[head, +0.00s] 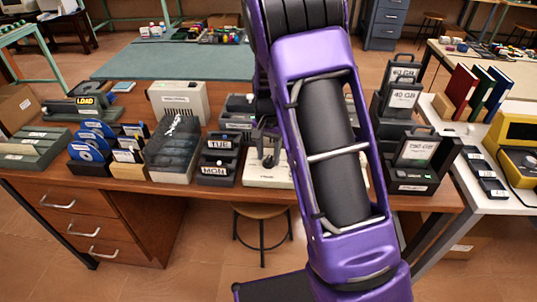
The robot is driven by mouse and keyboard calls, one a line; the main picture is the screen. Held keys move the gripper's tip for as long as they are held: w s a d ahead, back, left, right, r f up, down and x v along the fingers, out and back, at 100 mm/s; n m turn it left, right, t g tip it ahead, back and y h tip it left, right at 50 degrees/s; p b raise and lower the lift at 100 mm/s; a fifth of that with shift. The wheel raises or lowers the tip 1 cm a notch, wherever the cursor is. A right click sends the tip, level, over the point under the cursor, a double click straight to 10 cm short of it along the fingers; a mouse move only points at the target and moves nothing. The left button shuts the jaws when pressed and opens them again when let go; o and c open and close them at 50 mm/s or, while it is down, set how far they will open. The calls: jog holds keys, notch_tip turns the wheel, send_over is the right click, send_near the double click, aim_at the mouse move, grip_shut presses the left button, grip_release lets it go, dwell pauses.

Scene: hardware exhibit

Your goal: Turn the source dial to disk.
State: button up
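A low cream panel (262,180) stands at the front middle of the wooden desk, partly covered by my purple arm. I cannot make out a source dial or a disk mark on it. A dark shape above the panel, just left of my arm, looks like my gripper (264,148). It is small and partly hidden, so its fingers and any contact with the panel are unclear. A yellow device (519,128) at the far right has a dark face with a rounded part; its markings are unreadable.
Black blocks marked TUE and MON (217,170) stand left of the panel, beside a grey ribbed box (172,155) and blue disks (92,140). Black drive units (415,160) stand right of my arm. A beige box (180,98) is behind. A stool (262,212) is below.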

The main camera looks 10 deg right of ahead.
aim_at(268, 158)
notch_tip(268, 158, up, 17)
jog(key=p, duration=0.2)
jog(key=shift+r, duration=0.2)
dwell(0.5)
